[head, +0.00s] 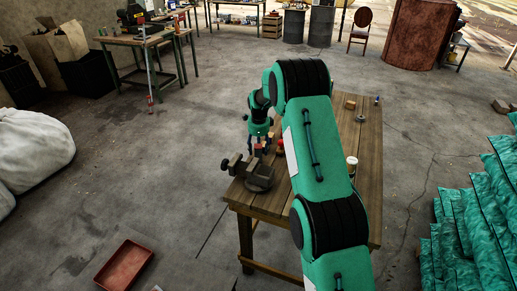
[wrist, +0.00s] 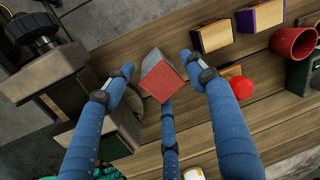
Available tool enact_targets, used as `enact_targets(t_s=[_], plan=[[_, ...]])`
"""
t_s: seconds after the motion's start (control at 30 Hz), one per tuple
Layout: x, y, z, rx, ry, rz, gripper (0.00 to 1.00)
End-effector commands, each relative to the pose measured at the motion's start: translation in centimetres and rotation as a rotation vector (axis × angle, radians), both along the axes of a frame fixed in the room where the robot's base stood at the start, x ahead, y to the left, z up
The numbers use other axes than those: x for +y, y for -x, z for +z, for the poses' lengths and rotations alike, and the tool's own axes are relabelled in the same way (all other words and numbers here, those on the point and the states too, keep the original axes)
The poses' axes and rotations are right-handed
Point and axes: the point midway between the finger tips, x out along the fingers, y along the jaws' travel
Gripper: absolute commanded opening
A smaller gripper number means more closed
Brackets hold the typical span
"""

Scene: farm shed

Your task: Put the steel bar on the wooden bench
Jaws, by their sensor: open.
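The wooden bench (head: 369,140) stands in the middle of the head view, partly hidden behind my arm. My gripper (head: 258,146) is low over the bench, beside the vise. In the wrist view its blue fingers are open and spread around a block with grey sides and a red end (wrist: 162,82). This may be the steel bar; gaps show between it and the side fingers. I cannot tell what its lower end rests on. The dark vise (head: 250,172) sits at the bench's near left corner and also fills the left of the wrist view (wrist: 48,78).
Two wooden blocks (wrist: 213,36) (wrist: 262,17), a red cup (wrist: 291,42) and a red round-topped thing (wrist: 243,87) stand right of the fingers. A pale cup (head: 351,166) is near the bench's right side. A red tray (head: 124,268) lies on the floor; green sacks (head: 478,235) are stacked right.

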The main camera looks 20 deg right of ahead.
Motion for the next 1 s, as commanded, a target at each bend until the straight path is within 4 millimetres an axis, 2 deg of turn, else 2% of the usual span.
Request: enact_targets(t_s=[0.17,0.33,0.8,1.0], plan=[[0.0,0.0,0.6,-0.001,0.000,0.000,0.56],[0.1,0.2,2.1,-0.001,0.000,0.000,0.56],[0.5,1.1,9.5,-0.002,0.000,0.000,0.56],[0.6,1.4,11.4,0.000,0.000,0.000,0.56]])
